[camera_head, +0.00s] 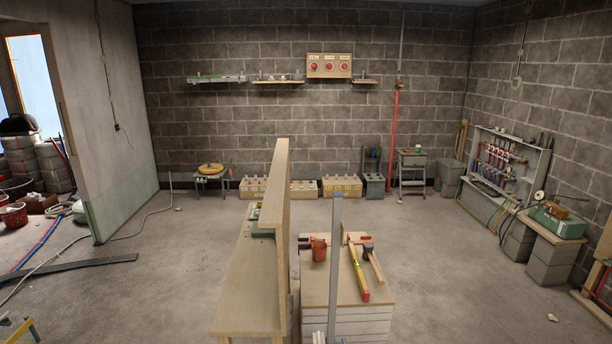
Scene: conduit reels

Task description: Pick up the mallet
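What looks like the mallet (375,264) lies on top of the pale block stack (318,290) in the centre. It has a dark head at its far end and a light wooden handle pointing toward me. A yellow level with red ends (357,272) lies just left of it. A reddish-brown cup (319,250) stands further left on the same top. Neither of my grippers is in view.
A grey upright post (335,250) rises in front of the stack. A tall wooden board (282,230) and a bench (246,290) stand to its left. Wooden crates (341,187) line the back wall. Floor right of the stack (450,280) is mostly clear.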

